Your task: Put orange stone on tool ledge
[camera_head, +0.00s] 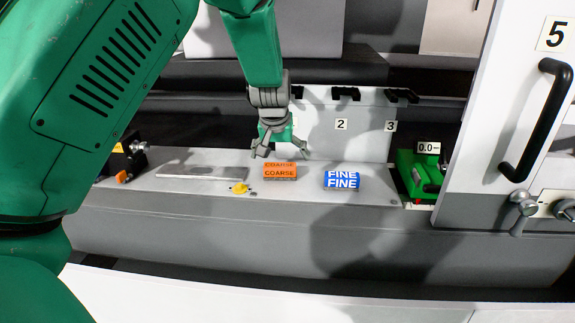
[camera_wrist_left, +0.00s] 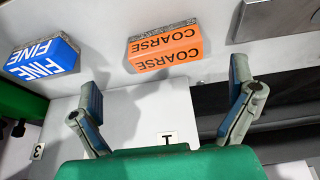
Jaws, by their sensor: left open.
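The orange stone (camera_head: 280,171), a block marked COARSE, lies on the grey ledge (camera_head: 230,195) in front of the white back panel. My left gripper (camera_head: 281,150) is open and empty, just above and behind the stone. In the left wrist view the orange stone (camera_wrist_left: 164,49) lies beyond the gap between the spread fingers (camera_wrist_left: 165,95), not between them. A blue stone (camera_head: 341,180) marked FINE lies to its right on the same ledge. It also shows in the left wrist view (camera_wrist_left: 42,59). My right gripper is not in view.
A flat metal plate (camera_head: 203,171) and a yellow knob (camera_head: 239,187) are left of the stone. A green device (camera_head: 418,174) stands at the right, beside a white door with a black handle (camera_head: 537,120). Black hooks (camera_head: 346,93) line the panel's top.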

